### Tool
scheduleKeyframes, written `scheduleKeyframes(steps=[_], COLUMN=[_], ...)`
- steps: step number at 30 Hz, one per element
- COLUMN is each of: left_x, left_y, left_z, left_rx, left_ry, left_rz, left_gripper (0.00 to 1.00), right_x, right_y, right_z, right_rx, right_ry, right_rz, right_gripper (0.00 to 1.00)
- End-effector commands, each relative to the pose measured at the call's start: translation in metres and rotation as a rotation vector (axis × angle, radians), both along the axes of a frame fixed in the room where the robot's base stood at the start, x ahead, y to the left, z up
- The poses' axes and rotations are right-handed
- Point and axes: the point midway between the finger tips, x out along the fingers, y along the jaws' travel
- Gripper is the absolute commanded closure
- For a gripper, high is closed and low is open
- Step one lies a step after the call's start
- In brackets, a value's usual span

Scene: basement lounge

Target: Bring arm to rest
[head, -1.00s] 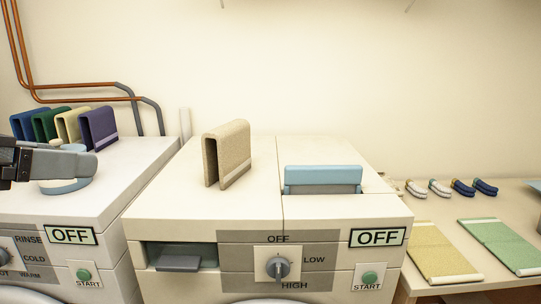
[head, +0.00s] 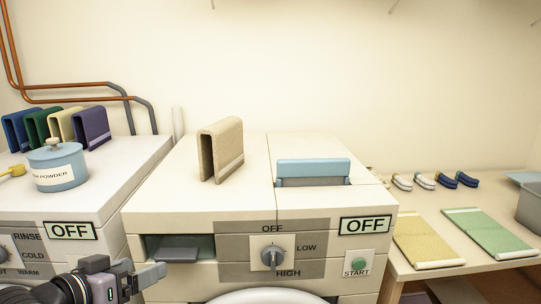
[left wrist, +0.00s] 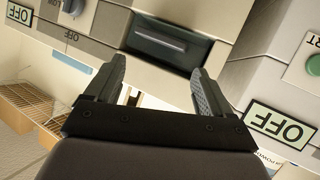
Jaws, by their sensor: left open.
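My left gripper (head: 142,274) is low at the left in the head view, in front of the two machines. It is empty. In the left wrist view its two fingers (left wrist: 157,80) stand apart, with nothing between them. Beyond the fingers is the recessed drawer slot (left wrist: 170,42) of the right machine, and they look apart from it. My right gripper does not show in either view.
The right machine (head: 165,217) carries a folded beige towel (head: 220,150). A blue powder tub (head: 57,168) and several folded towels stand on the left machine (head: 100,205). A table (head: 400,210) at the right holds yellow and green cloths and several sock pairs.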

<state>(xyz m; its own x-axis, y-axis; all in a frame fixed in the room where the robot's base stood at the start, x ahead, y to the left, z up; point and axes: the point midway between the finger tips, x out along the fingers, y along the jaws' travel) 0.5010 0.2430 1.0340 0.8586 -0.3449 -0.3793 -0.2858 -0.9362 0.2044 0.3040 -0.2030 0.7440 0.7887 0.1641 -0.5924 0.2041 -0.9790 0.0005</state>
Motion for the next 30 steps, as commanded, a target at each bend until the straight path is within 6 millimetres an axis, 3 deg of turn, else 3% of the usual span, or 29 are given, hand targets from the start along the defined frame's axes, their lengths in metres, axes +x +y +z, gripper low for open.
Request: scheduleKeyframes(steps=[1, 8, 12, 15, 18, 22, 30], left_x=[-0.005, -0.047, -0.092, -0.128, -0.160, -0.189, -0.200], left_y=[-0.003, -0.010, -0.018, -0.025, -0.031, -0.038, -0.040], left_z=[-0.030, -0.143, -0.205, -0.241, -0.267, -0.285, -0.292], left_rx=[-0.003, 0.057, 0.117, 0.163, 0.205, 0.242, 0.259], left_ry=[0.024, 0.077, 0.115, 0.142, 0.162, 0.177, 0.180], left_rz=[0.012, 0.066, 0.083, 0.084, 0.080, 0.070, 0.064], left_gripper=[0.17, 0.17, 0.17, 0.17, 0.17, 0.17, 0.17], right_x=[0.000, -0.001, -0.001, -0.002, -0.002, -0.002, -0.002], right_y=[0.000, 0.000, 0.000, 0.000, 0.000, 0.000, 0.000], right_z=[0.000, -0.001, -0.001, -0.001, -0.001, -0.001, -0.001], right_rx=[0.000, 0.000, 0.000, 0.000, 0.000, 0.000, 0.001], right_ry=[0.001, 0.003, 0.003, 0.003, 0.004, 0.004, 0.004], right_rz=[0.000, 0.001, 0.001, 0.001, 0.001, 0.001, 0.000], right_gripper=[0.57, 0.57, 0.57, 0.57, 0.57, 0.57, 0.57])
